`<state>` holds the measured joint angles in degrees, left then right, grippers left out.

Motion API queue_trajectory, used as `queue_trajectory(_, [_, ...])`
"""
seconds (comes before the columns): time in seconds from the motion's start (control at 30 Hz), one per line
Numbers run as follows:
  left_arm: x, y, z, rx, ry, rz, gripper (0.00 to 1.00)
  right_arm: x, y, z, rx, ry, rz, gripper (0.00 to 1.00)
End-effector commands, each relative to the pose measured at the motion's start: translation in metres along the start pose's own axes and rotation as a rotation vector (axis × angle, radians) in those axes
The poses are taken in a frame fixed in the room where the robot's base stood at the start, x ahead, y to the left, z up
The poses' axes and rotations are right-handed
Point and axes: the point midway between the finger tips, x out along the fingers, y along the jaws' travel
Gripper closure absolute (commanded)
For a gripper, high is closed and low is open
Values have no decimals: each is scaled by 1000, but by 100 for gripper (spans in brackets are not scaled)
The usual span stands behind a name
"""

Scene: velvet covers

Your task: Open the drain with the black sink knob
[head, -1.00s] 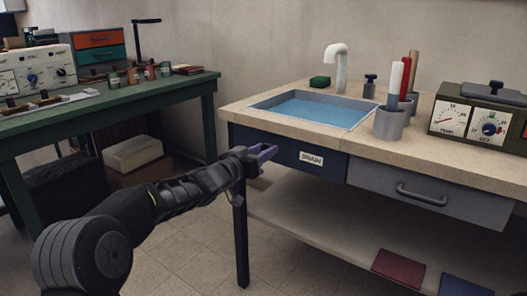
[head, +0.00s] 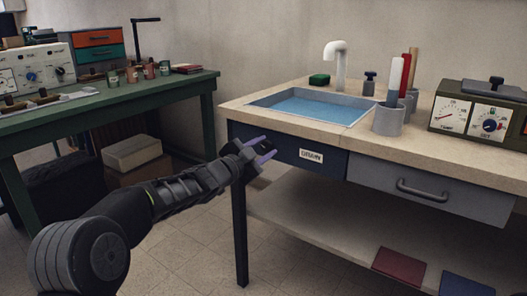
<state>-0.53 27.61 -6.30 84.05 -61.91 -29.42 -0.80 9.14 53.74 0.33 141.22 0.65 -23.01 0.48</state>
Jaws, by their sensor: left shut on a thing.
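The sink (head: 310,106) holds blue water and is set in the beige counter. Its dark blue front panel (head: 290,148) carries a white DRAIN label (head: 311,156). My left gripper (head: 264,148) is at this panel, left of the label. Its purple fingers stand a little apart, one above the other, closed on the black sink knob, which is mostly hidden between them. My right gripper is not in view.
A white faucet (head: 338,62), a green sponge (head: 319,80) and a small dark-topped post (head: 370,84) stand behind the sink. A grey cup (head: 389,121) and a grey drawer (head: 430,190) are to the right. A green workbench (head: 120,92) is at left.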

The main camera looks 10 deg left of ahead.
Motion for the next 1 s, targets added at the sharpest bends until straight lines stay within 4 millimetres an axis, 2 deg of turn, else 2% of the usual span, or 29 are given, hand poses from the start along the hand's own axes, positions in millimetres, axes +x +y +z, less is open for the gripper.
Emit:
queue_trajectory(0.6, [0,4,2,545,-1,1,100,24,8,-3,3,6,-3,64])
queue_trajectory(1.0, [0,3,2,683,-1,1,100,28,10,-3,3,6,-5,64])
